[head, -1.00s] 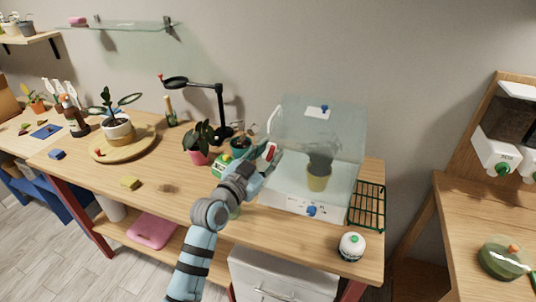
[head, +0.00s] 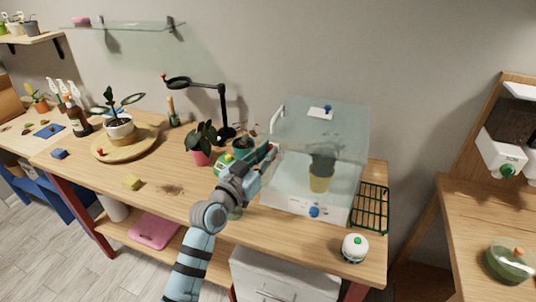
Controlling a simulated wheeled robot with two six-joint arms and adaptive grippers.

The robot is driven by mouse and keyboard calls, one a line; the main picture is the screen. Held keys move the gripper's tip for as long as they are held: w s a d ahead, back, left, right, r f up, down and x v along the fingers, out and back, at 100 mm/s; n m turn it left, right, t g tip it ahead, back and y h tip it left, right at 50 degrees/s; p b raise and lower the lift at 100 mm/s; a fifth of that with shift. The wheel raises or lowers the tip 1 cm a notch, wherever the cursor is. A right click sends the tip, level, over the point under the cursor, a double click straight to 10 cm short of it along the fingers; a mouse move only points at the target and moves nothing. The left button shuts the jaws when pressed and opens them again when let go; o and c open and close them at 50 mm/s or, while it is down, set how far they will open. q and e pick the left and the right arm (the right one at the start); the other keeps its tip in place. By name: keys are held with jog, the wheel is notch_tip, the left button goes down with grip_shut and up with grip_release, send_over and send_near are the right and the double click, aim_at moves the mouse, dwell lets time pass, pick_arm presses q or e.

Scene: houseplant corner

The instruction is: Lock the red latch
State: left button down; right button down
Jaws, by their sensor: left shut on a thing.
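The clear propagation box (head: 338,125) stands on the wooden bench with a potted plant (head: 321,172) inside. Its white base carries a blue knob (head: 314,212), and a white handle shows at its left edge. My left gripper (head: 265,158) is at the box's left side, its fingers closed around the red latch (head: 268,148). Only a small bit of red shows; the fingers hide most of the latch, so its exact position is unclear. My right gripper is not in view.
A green-and-white device (head: 226,162) and small potted plants (head: 201,143) stand close left of my gripper. A green wire rack (head: 371,208) and a white round timer (head: 355,248) are at the right.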

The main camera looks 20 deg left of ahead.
pick_arm(q)
jog(key=c, duration=1.7)
grip_release()
jog(key=shift+o, duration=0.2)
jog(key=v, duration=1.2)
jog(key=shift+f, duration=0.1)
